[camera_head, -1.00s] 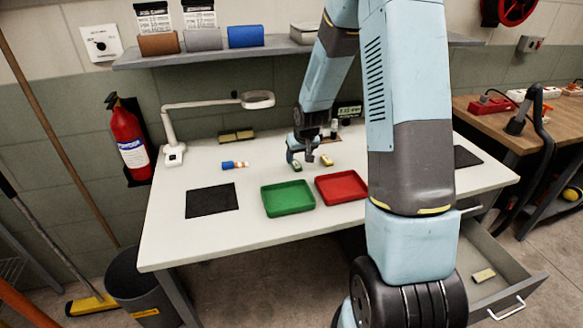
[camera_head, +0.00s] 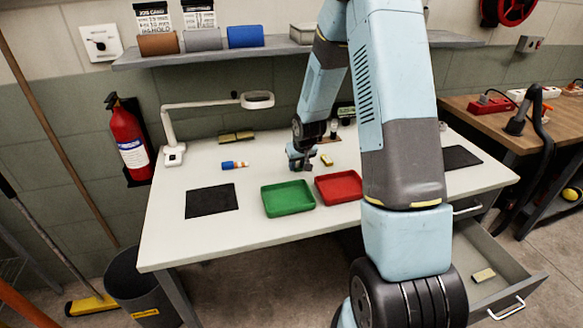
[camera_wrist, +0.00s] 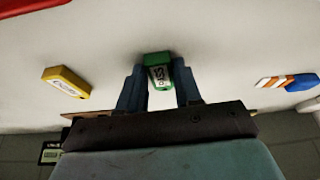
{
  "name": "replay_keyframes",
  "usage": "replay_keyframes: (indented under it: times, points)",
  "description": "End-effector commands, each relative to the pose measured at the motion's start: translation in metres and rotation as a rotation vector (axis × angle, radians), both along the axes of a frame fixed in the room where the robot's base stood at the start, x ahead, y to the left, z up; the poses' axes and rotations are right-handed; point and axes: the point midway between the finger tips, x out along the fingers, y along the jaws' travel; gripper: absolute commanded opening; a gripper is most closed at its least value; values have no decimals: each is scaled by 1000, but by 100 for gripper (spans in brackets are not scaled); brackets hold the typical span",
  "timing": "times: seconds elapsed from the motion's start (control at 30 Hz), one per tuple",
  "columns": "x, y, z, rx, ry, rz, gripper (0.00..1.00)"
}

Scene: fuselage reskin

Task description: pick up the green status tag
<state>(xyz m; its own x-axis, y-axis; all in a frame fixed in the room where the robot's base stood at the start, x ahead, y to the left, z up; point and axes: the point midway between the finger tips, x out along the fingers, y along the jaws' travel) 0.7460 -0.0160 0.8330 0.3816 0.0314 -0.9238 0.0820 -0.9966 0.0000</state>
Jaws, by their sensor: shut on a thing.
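The green status tag (camera_wrist: 158,72) is a small green block with a pale label, in the middle of the wrist view. My gripper (camera_wrist: 160,88) is shut on it, with one finger against each side. In the head view my gripper (camera_head: 300,162) is low over the middle of the white table, behind the green tray. The tag is mostly hidden there. Whether it touches the table cannot be told.
A yellow tag (camera_wrist: 66,82) lies beside the gripper. A blue and orange item (camera_head: 235,165) lies to its left in the head view. A green tray (camera_head: 288,198) and a red tray (camera_head: 340,186) stand in front. A lamp (camera_head: 174,152) stands at back left.

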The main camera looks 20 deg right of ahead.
Motion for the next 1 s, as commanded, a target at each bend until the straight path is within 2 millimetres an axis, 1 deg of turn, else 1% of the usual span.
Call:
replay_keyframes:
  times: [0.03,0.27,0.57,0.67,0.77,0.8,0.87,1.0]
  points:
    - [0,0,-1,0,1,0,22]
    - [0,0,-1,0,1,0,0]
    - [0,0,2,0,1,-1,0]
    - [0,0,11,1,-2,-1,0]
    - [0,-1,25,0,-3,-3,0]
    - [1,-1,33,0,-4,-2,0]
    - [-7,-5,41,0,-2,-4,0]
    - [-25,-15,65,-1,-3,-5,0]
